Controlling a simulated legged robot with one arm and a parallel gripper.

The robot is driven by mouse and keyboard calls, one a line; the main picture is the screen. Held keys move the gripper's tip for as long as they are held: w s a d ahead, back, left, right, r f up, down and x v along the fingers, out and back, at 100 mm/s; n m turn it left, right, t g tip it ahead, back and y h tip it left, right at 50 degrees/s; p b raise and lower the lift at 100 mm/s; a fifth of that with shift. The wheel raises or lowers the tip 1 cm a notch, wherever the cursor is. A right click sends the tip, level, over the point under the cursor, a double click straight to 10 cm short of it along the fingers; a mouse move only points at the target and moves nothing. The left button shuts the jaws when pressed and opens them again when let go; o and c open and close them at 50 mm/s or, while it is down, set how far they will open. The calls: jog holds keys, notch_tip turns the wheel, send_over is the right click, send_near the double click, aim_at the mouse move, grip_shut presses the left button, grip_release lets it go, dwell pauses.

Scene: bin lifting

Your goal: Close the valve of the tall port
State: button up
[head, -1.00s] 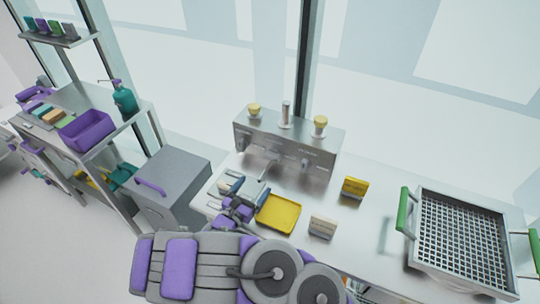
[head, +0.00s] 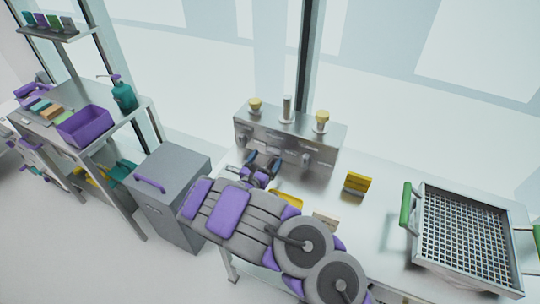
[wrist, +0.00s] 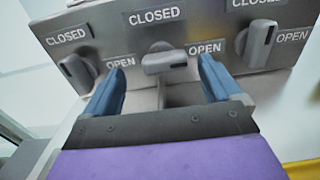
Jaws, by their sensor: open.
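A steel box (head: 325,142) on the bench carries two yellow-topped ports (head: 255,104) and, between them, the tall metal port (head: 287,108). In the wrist view, the middle valve knob (wrist: 165,61) lies about level, its dark mark toward the OPEN label (wrist: 207,48); a CLOSED label (wrist: 155,16) is above it. My gripper (wrist: 160,82) is open in front of this knob, one blue finger at each side. Contact with the knob cannot be told. In the head view my gripper (head: 265,163) is at the box front.
Tilted left (wrist: 78,70) and right (wrist: 258,45) knobs flank the middle one. A yellow block (head: 355,183), a pale card (head: 325,220) and a yellow tray (head: 290,197), partly hidden by my arm, are on the bench. A mesh basket (head: 415,235) stands at right. A grey bin (head: 180,215) is left.

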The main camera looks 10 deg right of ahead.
aim_at(272, 152)
jog(key=x, duration=0.4)
jog(key=shift+s+d, duration=0.1)
jog(key=shift+d, duration=0.1)
jog(key=shift+a, duration=0.15)
jog(key=shift+c, duration=0.2)
jog(key=shift+c, duration=0.9)
jog(key=shift+r, duration=0.1)
jog(key=c, duration=0.8)
jog(key=shift+c, duration=0.2)
